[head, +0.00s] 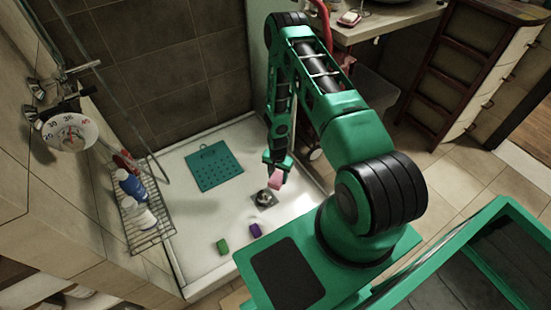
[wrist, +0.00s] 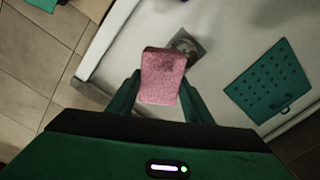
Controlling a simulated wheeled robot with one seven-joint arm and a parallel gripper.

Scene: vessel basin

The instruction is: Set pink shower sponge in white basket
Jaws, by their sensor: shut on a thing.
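The pink shower sponge (head: 275,181) is a small block between the fingers of my gripper (head: 277,171), above the shower tray near the drain. In the wrist view the sponge (wrist: 162,72) stands out past the fingertips, with one green finger on each side, and my gripper (wrist: 160,90) is shut on it. A pale bin (head: 372,92) stands under the counter, partly hidden by my arm. I cannot tell for sure whether it is the white basket.
The white shower tray (head: 200,225) holds a teal mat (head: 214,167), a drain (head: 264,199), a green block (head: 222,246) and a purple block (head: 255,230). A wire rack (head: 150,238) with bottles is at the left. Dark wooden shelves (head: 455,65) stand at the right.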

